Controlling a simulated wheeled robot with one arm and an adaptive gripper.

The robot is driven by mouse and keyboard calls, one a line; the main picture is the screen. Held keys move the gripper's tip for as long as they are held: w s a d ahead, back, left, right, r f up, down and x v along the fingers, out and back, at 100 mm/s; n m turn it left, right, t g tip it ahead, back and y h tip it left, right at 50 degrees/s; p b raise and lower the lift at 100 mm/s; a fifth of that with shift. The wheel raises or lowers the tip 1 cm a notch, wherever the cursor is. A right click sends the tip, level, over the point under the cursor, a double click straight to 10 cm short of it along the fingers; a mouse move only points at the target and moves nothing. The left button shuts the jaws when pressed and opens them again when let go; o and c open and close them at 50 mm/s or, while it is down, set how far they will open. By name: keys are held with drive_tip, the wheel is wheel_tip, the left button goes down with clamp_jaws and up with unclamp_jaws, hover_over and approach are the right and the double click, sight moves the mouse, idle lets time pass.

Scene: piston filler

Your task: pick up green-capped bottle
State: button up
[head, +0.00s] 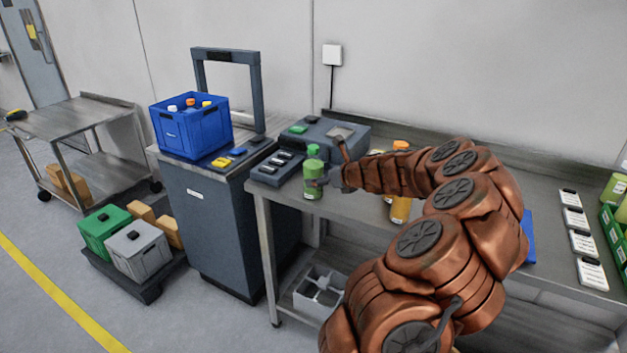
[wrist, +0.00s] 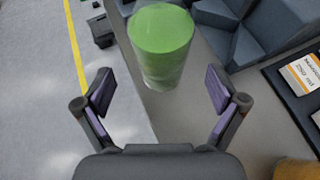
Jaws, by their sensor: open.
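The green-capped bottle (head: 313,175) stands upright on the steel table, near its left end. My gripper (head: 330,178) is right beside the bottle in the head view, and my arm reaches in from the right. In the wrist view my gripper (wrist: 160,92) has its two fingers spread wide, one to each side of the bottle's line. The bottle is ahead of the fingertips, and nothing is between the pads.
A dark cabinet (head: 215,215) with a blue crate (head: 190,132) stands left of the table. A grey machine (head: 325,133) is behind the bottle. Orange-capped bottles (head: 401,208) stand partly hidden behind my arm. White cards (head: 575,218) lie at the right.

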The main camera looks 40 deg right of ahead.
sight(313, 176)
drive_tip(key=shift+x, duration=2.7)
drive_tip(key=shift+w+d+r, duration=0.1)
drive_tip(key=shift+r, duration=0.05)
drive_tip(key=c, duration=1.6)
